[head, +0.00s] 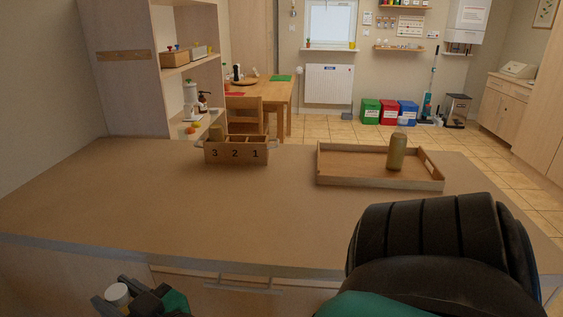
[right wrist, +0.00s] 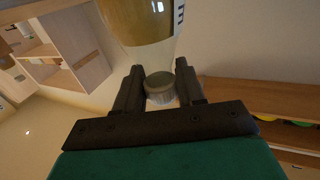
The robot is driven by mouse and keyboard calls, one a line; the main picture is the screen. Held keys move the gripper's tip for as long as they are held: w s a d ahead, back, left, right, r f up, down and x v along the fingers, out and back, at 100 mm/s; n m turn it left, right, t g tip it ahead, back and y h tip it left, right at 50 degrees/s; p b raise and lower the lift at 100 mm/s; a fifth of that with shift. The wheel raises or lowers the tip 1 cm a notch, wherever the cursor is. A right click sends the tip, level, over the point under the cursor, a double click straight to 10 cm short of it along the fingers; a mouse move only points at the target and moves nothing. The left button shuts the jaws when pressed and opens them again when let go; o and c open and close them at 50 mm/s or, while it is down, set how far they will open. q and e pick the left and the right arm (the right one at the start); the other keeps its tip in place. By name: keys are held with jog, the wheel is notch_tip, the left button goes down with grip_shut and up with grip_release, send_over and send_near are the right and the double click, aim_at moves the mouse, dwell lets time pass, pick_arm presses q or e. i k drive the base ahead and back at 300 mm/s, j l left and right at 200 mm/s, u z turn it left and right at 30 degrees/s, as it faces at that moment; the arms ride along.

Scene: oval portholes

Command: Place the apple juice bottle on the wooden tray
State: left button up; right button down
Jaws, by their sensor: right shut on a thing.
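My right gripper (head: 112,296) is low at the front left in the head view, below the counter's front edge. It is shut on a bottle at its pale cap (head: 117,293). In the right wrist view the fingers (right wrist: 159,73) sit either side of the ridged cap (right wrist: 160,90). The clear bottle with amber contents (right wrist: 140,20) extends beyond them; its label is mostly cut off, so I cannot read it. The wooden tray (head: 365,181) lies on the counter's right part. My left gripper is not in view.
An olive-gold bottle (head: 397,152) stands upright in the tray's right half; the left half is clear. A wooden box marked 3, 2, 1 (head: 236,155) stands left of the tray, with an olive item (head: 216,133) in compartment 3. The counter's front (head: 220,225) is bare.

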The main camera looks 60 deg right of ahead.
aim_at(353, 164)
jog(key=k+j+z, duration=0.15)
jog(key=z, duration=0.85)
